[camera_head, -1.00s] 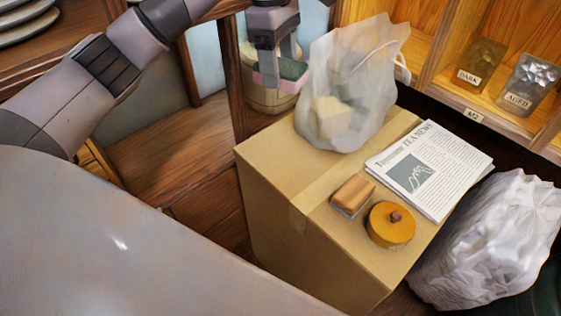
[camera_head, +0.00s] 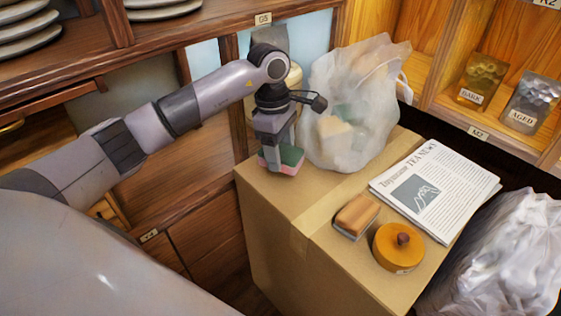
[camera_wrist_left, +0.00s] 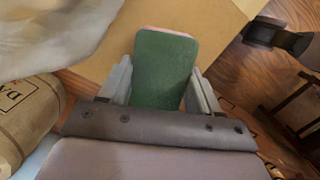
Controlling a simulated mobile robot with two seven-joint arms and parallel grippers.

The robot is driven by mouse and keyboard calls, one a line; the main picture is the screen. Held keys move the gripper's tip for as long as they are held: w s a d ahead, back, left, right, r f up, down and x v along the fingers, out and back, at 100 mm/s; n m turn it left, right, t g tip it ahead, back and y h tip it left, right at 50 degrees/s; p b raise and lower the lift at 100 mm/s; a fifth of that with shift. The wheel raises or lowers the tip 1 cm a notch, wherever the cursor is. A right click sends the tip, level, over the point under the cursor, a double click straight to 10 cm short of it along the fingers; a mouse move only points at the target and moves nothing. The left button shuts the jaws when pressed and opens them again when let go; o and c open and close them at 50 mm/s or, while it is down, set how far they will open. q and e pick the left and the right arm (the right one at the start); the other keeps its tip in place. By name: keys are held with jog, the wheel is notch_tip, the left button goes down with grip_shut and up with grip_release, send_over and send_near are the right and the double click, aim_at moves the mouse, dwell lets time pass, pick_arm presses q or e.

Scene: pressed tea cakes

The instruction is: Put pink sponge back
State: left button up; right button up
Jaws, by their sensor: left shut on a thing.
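The pink sponge (camera_head: 291,168) has a dark green top layer and a pink lower layer. My left gripper (camera_head: 279,158) is shut on it, at the back left corner of the cardboard box, just left of the translucent bag. In the left wrist view the sponge (camera_wrist_left: 165,70) shows its green face between the two fingers (camera_wrist_left: 163,85), with a thin pink edge at the far end. I cannot tell whether the sponge touches the box top. My right gripper is not in view.
The cardboard box (camera_head: 310,215) carries a translucent bag (camera_head: 355,75) with things inside, a newspaper (camera_head: 425,190), a wood-backed brush (camera_head: 356,216) and a round orange lidded pot (camera_head: 398,249). A white crumpled bag (camera_head: 505,250) lies at right. Shelves (camera_head: 480,130) stand behind.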

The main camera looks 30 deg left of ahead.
pick_arm(q)
notch_tip(320, 180, down, 3)
jog(key=shift+f, duration=0.15)
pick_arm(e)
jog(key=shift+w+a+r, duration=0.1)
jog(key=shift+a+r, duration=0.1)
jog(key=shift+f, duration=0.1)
pick_arm(q)
jog(key=o, duration=1)
jog(key=shift+f, duration=0.1)
